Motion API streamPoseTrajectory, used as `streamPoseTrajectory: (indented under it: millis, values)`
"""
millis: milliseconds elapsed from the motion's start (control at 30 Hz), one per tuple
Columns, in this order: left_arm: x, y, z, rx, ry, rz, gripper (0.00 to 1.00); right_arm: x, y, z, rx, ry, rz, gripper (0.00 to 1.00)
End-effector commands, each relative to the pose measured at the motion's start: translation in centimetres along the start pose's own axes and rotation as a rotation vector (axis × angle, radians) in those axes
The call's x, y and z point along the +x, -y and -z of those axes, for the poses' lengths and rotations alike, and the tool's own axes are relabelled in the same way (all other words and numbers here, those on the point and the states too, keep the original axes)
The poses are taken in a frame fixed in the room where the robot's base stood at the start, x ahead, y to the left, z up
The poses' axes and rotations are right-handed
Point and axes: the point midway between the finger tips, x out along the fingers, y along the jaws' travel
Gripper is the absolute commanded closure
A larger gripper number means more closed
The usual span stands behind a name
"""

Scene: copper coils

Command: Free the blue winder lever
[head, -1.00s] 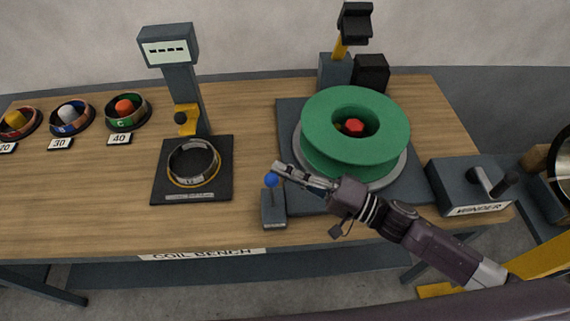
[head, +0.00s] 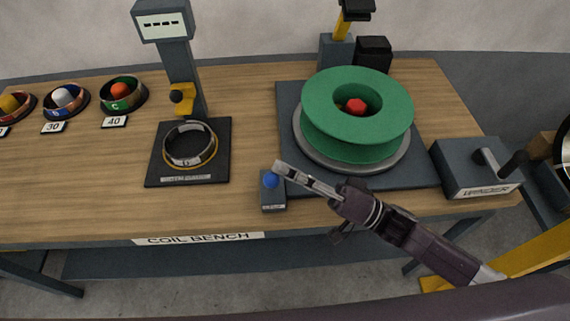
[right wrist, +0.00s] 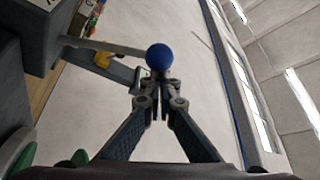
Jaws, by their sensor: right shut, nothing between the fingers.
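The winder lever is a small dark grey block (head: 273,204) near the bench's front edge with a blue ball knob (head: 271,180) on it. In the head view the knob sits low over the block and its stem is hidden, so the lever looks tilted toward the front. My right gripper (head: 279,168) comes in from the right, with its shut, empty fingertips beside and just behind the knob. In the right wrist view the knob (right wrist: 159,57) shows just beyond the fingertips (right wrist: 158,88); I cannot tell whether they touch. My left gripper is out of view.
A green spool (head: 318,112) sits on the winder plate right of the lever. The grey winder box (head: 462,182) with a crank stands further right. A black stand (head: 222,140) holding a ring is left. Coloured coils (head: 122,94) lie at far left.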

Motion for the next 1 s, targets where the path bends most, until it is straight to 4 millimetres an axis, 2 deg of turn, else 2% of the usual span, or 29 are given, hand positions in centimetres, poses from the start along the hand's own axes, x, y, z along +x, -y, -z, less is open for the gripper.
streamPoseTrajectory:
  millis: [33, 233, 600, 1000]
  values:
    - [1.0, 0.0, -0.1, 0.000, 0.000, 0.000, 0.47, -0.5, -0.3, -0.8, -0.034, 0.000, 0.021, 1.00]
    - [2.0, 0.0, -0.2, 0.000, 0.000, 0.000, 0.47, -1.3, 0.3, -2.2, -0.179, 0.001, 0.104, 1.00]
    - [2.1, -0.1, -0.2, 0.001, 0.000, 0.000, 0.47, -2.4, 0.7, -4.1, -0.172, 0.002, 0.100, 1.00]
    - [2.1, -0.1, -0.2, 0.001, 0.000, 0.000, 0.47, -2.8, 0.5, -4.8, -0.171, 0.005, 0.096, 1.00]
